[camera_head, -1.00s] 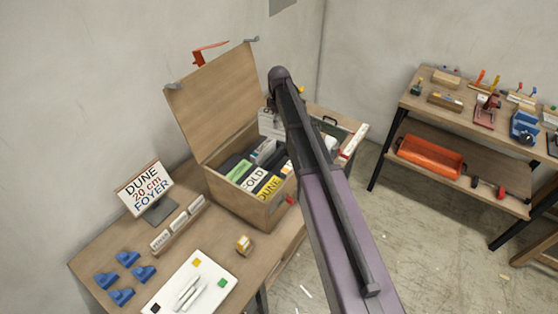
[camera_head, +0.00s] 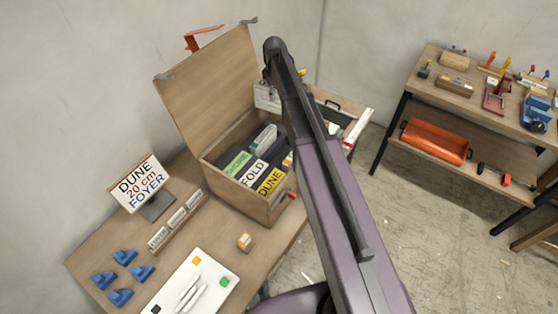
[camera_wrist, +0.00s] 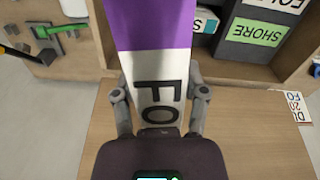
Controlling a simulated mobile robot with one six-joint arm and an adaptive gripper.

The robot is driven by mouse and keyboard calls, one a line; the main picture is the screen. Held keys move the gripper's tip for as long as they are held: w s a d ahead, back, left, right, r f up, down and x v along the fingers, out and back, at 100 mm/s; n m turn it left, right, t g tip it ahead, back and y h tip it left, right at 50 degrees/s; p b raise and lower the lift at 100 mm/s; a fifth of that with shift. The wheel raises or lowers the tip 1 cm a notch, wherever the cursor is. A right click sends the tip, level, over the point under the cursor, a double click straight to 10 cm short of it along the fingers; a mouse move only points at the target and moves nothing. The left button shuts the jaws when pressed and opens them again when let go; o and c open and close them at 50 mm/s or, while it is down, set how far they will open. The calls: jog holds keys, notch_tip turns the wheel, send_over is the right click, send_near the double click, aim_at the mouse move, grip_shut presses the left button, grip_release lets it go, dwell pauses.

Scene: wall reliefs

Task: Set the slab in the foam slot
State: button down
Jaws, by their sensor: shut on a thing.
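My gripper (camera_wrist: 160,105) is shut on a slab (camera_wrist: 155,60) in the wrist view. The slab has a purple band across a pale face with the dark letters "FO"; its upper end leaves the picture. An open wooden crate (camera_head: 230,198) stands on the table in the head view. Dark slabs stand in it with labels DUNE (camera_head: 270,182), FOLD (camera_head: 255,174) and SHORE (camera_head: 237,165). The SHORE label also shows upside down in the wrist view (camera_wrist: 257,31). My arm hides the gripper and the crate's right part in the head view. I cannot make out the foam slot.
The crate's lid (camera_head: 208,95) stands open at the back. A sign (camera_head: 140,184) reads "DUNE 20 cm FOYER". Blue blocks (camera_head: 121,297), a small wooden block (camera_head: 245,242) and a white board (camera_head: 190,290) lie in front. A workbench (camera_head: 450,93) with tools stands right.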

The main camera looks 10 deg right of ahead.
jog(key=shift+s+f+m+b, duration=0.45)
jog(key=shift+f+m+b, duration=0.45)
jog(key=shift+m, duration=0.1)
jog(key=s+f+m+b, duration=0.6)
jog(key=f+m+b, duration=0.6)
jog(key=m, duration=0.5)
jog(key=shift+m, duration=0.4)
jog(key=shift+s, duration=0.1)
notch_tip(320, 180, down, 6)
jog(key=b, duration=0.6)
jog(key=shift+f, duration=0.15)
